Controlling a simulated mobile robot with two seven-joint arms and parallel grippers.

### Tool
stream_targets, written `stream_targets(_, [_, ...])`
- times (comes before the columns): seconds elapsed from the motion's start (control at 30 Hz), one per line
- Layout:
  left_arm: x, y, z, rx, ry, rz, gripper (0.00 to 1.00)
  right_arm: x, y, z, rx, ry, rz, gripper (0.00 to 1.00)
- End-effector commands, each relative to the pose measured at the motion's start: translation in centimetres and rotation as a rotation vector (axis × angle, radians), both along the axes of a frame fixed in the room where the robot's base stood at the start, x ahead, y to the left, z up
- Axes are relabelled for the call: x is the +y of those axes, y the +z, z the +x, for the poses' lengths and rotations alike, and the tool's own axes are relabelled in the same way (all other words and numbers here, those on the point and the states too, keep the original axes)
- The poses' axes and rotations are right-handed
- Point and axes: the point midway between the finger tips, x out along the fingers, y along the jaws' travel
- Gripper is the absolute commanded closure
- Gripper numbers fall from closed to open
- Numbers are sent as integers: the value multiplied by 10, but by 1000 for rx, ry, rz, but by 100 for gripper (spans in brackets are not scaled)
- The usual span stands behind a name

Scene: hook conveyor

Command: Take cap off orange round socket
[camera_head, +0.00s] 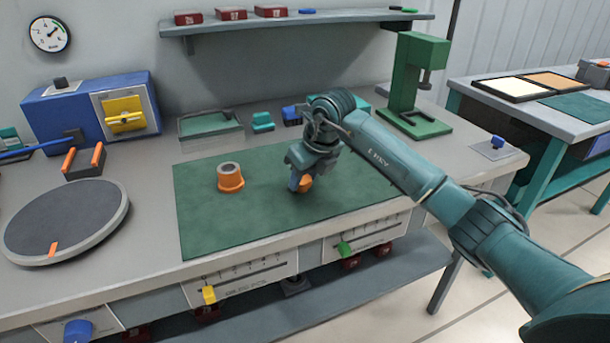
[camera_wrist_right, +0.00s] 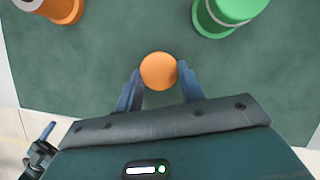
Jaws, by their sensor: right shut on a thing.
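The orange round socket (camera_head: 231,178) stands upright on the green mat, and its top shows a grey ring with a dark opening. It shows partly at the top left of the right wrist view (camera_wrist_right: 62,10). My right gripper (camera_head: 298,184) is to the right of the socket, over the mat, pointing down. It is shut on an orange round cap (camera_wrist_right: 158,71), which also shows at the fingertips in the head view (camera_head: 306,183). The cap is apart from the socket. Whether it touches the mat I cannot tell.
A green capped socket (camera_wrist_right: 228,14) stands near my right gripper in the wrist view. The green mat (camera_head: 230,225) is clear in front. A green press (camera_head: 414,85) stands at the back right, a blue box (camera_head: 92,105) at the back left, and a round turntable (camera_head: 65,215) at left.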

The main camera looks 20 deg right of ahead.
Motion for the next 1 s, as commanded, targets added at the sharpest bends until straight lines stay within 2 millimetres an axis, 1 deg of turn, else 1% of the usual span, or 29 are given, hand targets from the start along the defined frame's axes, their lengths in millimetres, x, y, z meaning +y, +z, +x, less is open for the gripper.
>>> stream_targets(0.07, [0, -3, 0, 1, 0, -2, 32, 0, -4, 0, 0, 0, 0, 89])
stream_targets(0.1, [0, -1, 0, 1, 1, -3, 32, 0, -2, 0, 0, 0, 0, 58])
stream_targets(0.33, [0, -1, 0, 1, 1, -3, 32, 0, -2, 0, 0, 0, 0, 40])
stream_targets(0.53, [0, -1, 0, 1, 1, -3, 32, 0, -2, 0, 1, 0, 0, 40])
stream_targets(0.67, [0, 1, 0, 0, 0, 0, 32, -1, 4, -1, 0, 0, -1, 40])
stream_targets(0.77, [0, 1, 0, -1, 0, 0, 32, -2, 17, -5, -3, 0, 1, 40])
stream_targets(1.0, [0, 1, 0, -1, 0, 0, 32, -9, 65, -24, -5, 0, -2, 40])
